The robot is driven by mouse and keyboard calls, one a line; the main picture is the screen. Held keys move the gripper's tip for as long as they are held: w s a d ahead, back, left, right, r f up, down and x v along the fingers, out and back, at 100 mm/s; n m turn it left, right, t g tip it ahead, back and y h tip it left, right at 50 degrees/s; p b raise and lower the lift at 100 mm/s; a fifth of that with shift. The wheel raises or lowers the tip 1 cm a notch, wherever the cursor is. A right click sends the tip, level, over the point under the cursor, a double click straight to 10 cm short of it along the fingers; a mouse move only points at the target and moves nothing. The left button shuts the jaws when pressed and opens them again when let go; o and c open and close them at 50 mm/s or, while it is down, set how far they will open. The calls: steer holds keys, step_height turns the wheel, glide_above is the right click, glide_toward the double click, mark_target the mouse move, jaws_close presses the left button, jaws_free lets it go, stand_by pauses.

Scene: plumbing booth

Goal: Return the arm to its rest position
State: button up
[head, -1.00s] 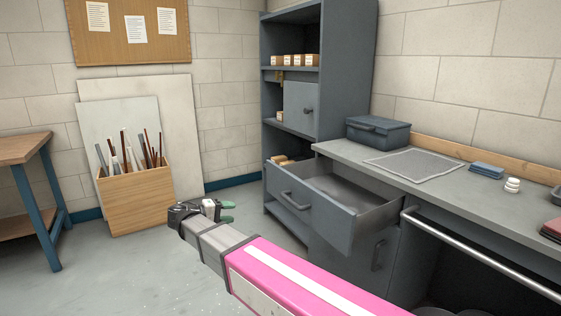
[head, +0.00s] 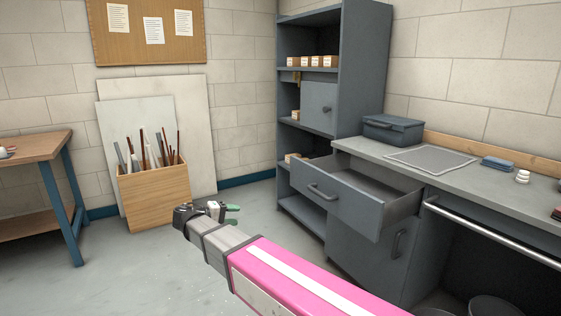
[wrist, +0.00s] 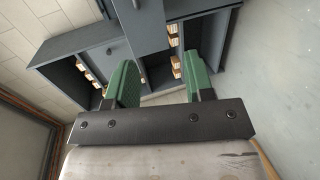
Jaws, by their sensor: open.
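My arm is pink and grey and reaches out low from the bottom right in the head view. My gripper (head: 231,214) is at its far end, above the floor and left of the open drawer. In the wrist view its two green fingers (wrist: 160,85) are apart with nothing between them. The shelf cabinet shows beyond the fingers in that view.
The open drawer (head: 340,200) sticks out from the workbench (head: 400,152) to the right of my arm. The shelf cabinet (head: 361,70) stands behind it. A wooden bin (head: 154,198) of pipes and a wooden table (head: 30,147) stand at left. The floor (head: 135,270) between is clear.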

steer(key=d+f+m+g+y, duration=0.1)
steer(key=d+f+g+y, duration=0.15)
steer(key=d+f, duration=0.55)
steer(key=d+f+g+y, duration=0.2)
steer(key=d+f+g, duration=0.15)
steer(key=d, duration=0.85)
steer(key=s+d+f+m+y, duration=0.2)
steer(key=s+d+f+y, duration=0.2)
steer(key=d, duration=0.4)
steer(key=s+d+f+m+g+y, duration=0.1)
steer(key=s+d+f+m+y, duration=0.2)
steer(key=d, duration=0.5)
step_height(320, 180, down, 2)
steer(key=shift+s+d+f+g+y, duration=0.2)
steer(key=shift+s+g+y, duration=0.1)
steer(key=shift+s+y, duration=0.5)
